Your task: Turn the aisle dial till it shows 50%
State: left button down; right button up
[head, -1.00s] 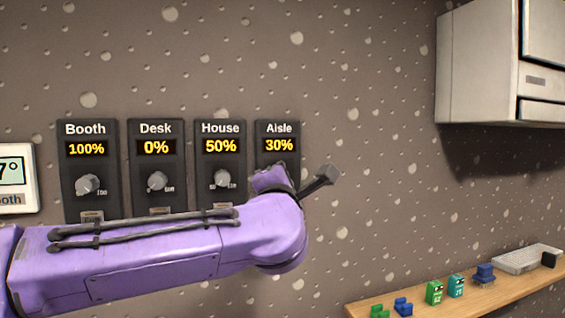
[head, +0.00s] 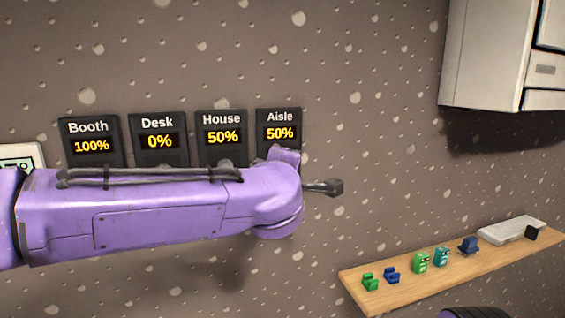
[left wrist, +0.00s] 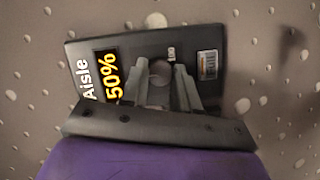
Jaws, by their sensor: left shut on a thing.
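The aisle dial unit (head: 279,118) is a dark panel on the wall, the rightmost of the row, and its display reads 50%. It also shows in the left wrist view (left wrist: 137,50), turned sideways, with the same 50% reading. The round grey aisle knob (left wrist: 160,71) sits between the fingers of my left gripper (left wrist: 161,78), which is shut on it. In the head view my purple left arm hides the knob and the gripper's fingertips. My right gripper is not seen.
To the left are the House (head: 222,122), Desk (head: 158,125) and Booth (head: 90,130) panels, reading 50%, 0% and 100%, their knobs hidden behind my arm. A wooden shelf (head: 400,278) with several small items is at lower right. A white cabinet (head: 490,60) hangs at upper right.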

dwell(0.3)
pick_arm(q)
jog(key=c, duration=0.8)
grip_release()
jog(key=shift+c, duration=0.2)
jog(key=s+r+b, duration=0.1)
jog(key=s+b, duration=0.3)
jog(key=s, duration=0.6)
jog(key=shift+s+a, duration=0.2)
jog(key=shift+a, duration=0.1)
jog(key=shift+r, duration=0.1)
